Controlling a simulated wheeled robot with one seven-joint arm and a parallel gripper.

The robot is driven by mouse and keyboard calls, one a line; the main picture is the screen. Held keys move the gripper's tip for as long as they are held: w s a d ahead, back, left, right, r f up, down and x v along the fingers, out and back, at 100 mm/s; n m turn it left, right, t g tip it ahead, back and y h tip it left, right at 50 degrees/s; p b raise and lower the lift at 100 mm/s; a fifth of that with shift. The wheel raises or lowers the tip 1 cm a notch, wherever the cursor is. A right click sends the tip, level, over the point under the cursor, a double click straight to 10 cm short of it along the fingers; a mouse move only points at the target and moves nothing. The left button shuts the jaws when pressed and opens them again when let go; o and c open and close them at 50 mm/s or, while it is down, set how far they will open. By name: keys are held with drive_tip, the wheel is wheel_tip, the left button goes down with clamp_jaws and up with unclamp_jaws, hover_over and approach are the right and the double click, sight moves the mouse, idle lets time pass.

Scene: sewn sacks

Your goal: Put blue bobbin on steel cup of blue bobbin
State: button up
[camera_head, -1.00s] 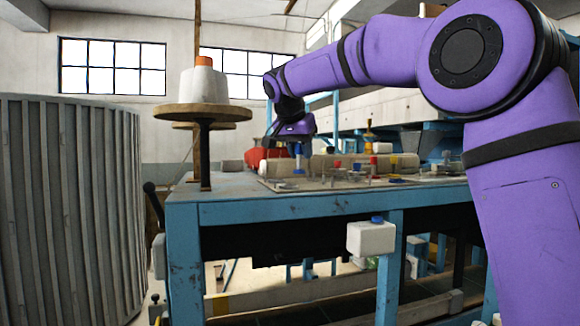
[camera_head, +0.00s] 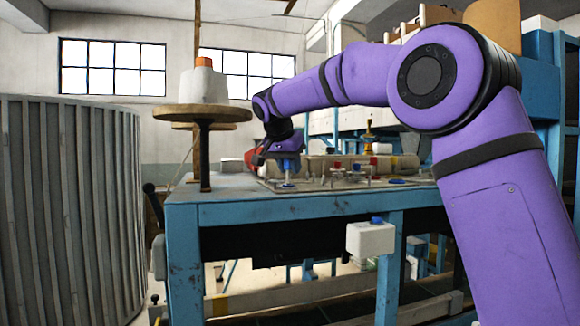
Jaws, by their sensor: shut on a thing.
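My gripper (camera_head: 287,157) is at the left end of the work table, pointing down. It is shut on the blue bobbin (camera_head: 288,167), which hangs upright below it, low over the left part of a flat board (camera_head: 318,187). Several small steel fittings stand on this board. A pale shape directly under the bobbin may be a steel cup, but it is too small to tell, and I cannot tell whether the bobbin touches it. The fingertips are small and partly hidden by the wrist.
The blue-framed table (camera_head: 270,208) carries the board. Red-topped pieces and a flat blue piece (camera_head: 397,181) lie to the right. A round wooden stand (camera_head: 202,112) with a white cone (camera_head: 204,85) rises at the left. A long pale roll (camera_head: 325,164) lies behind.

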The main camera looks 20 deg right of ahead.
drive_tip(key=shift+f, duration=0.2)
drive_tip(key=o, duration=0.9)
drive_tip(key=shift+r, duration=0.1)
drive_tip(key=shift+a+r, duration=0.1)
drive_tip(key=shift+r, duration=0.15)
drive_tip(key=v, duration=1.1)
drive_tip(key=shift+s+a+r, duration=0.1)
drive_tip(key=shift+s+r, duration=0.1)
drive_tip(key=shift+r, duration=0.05)
